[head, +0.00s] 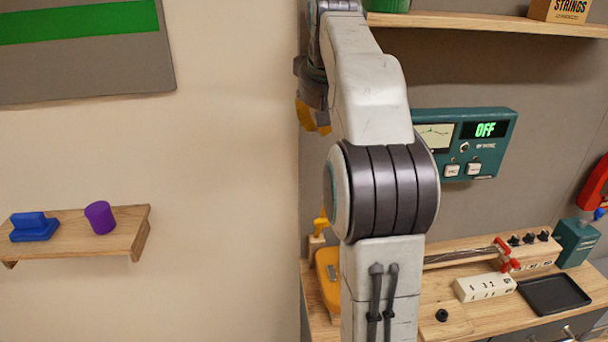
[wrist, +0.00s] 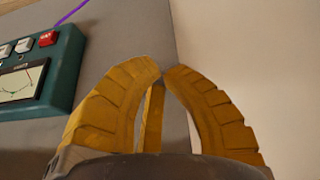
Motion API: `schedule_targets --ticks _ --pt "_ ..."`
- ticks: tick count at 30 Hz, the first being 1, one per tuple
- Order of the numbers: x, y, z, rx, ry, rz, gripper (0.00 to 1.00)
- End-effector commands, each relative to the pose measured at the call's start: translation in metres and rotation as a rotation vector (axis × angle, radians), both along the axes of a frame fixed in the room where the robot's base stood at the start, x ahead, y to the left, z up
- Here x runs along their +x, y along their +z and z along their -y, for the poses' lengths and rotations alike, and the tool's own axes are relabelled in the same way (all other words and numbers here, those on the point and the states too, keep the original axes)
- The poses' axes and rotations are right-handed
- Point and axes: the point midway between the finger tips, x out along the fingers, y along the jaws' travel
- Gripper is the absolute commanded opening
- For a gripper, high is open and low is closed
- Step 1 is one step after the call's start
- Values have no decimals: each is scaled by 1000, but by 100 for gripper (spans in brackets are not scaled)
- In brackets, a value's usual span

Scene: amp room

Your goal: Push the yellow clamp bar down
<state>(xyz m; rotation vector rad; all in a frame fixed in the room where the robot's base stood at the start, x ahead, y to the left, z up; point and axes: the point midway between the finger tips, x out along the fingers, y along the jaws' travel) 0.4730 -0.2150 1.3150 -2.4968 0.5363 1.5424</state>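My gripper (head: 316,118) is raised in front of the grey wall panel, and my arm hides part of it in the head view. In the wrist view its yellow fingers (wrist: 163,74) meet at the tips with nothing seen between them, so it is shut and empty. A small upright yellow piece (head: 321,223), which looks like the clamp bar, stands at the bench's left end, well below my gripper. A flat orange-yellow piece (head: 328,274) lies just below it. My arm covers the right side of both. The wrist view does not show the clamp.
A teal meter box (head: 496,157) reading OFF hangs on the panel; it also shows in the wrist view (wrist: 64,72). The bench (head: 446,318) holds a white socket strip (head: 485,287) and a black tray (head: 554,293). A wooden shelf (head: 70,245) is at left.

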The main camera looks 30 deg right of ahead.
Motion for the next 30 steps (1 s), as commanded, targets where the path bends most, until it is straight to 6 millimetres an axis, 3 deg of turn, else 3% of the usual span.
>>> schedule_targets --ticks 9,23,30 --pt "-13 -7 -7 22 23 -65 0" --pt "-12 -9 -6 19 29 -67 0" --pt "-4 -32 -2 20 29 -70 0"
